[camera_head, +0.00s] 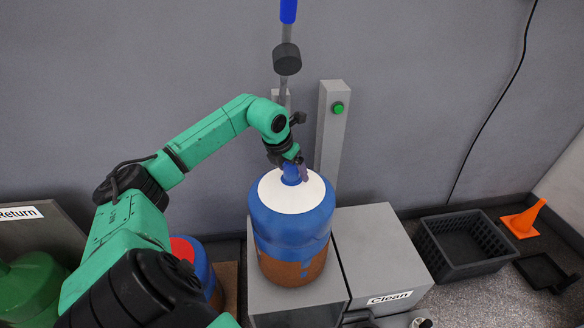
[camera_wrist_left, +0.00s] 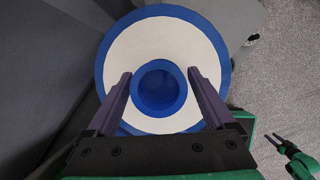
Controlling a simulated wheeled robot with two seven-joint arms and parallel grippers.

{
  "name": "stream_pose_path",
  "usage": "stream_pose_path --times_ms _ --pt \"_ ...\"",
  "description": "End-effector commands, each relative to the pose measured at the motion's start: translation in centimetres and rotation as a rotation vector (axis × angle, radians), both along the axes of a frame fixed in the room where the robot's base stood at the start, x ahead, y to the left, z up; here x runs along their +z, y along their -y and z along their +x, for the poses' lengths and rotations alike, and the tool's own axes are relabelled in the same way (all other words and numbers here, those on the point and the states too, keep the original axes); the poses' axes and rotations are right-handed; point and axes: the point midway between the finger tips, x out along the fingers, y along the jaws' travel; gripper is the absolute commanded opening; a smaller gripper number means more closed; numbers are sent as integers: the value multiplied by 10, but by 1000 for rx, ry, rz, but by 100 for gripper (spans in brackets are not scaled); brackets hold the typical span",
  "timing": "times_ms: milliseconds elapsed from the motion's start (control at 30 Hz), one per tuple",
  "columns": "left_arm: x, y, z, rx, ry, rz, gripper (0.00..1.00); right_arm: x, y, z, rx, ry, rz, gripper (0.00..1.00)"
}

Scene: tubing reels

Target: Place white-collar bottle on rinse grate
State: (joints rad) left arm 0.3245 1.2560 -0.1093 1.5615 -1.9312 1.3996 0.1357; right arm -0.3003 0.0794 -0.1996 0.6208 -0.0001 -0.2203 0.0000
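The white-collar bottle (camera_head: 290,222) is a large blue jug with a white ring around its blue neck and a brown lower part. It stands upright on a grey block (camera_head: 268,299), likely the rinse grate; its top surface is mostly hidden under the bottle. My left gripper (camera_head: 294,170) is at the neck from above. My right gripper (camera_wrist_left: 279,139) shows small at the lower right of the left wrist view, empty, fingers apart.
A post with a green button (camera_head: 338,108) and a hanging pipe with a black head (camera_head: 287,60) stand behind the bottle. A red-topped blue bottle (camera_head: 196,262) and green bottle (camera_head: 28,290) are left.

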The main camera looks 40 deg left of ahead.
Motion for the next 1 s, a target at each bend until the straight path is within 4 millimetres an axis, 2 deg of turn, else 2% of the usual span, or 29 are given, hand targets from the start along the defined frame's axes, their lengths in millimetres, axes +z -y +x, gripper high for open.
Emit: stream_pose_path --times_ms 167,300,467,733,833,1000 --pt "1 0 0 0 0 0 88 1 0 0 0 0 0 50" --pt "9 -1 -3 1 3 2 88 -1 0 0 0 0 0 50" --pt "37 0 -15 1 1 6 88 -7 0 0 0 0 0 50" --pt "96 4 -39 1 3 3 88 -21 0 0 1 0 0 50" --pt "108 5 -44 1 0 2 88 -22 0 0 1 0 0 50" --pt "113 5 -46 0 0 0 88 -22 0 0 0 0 0 50"
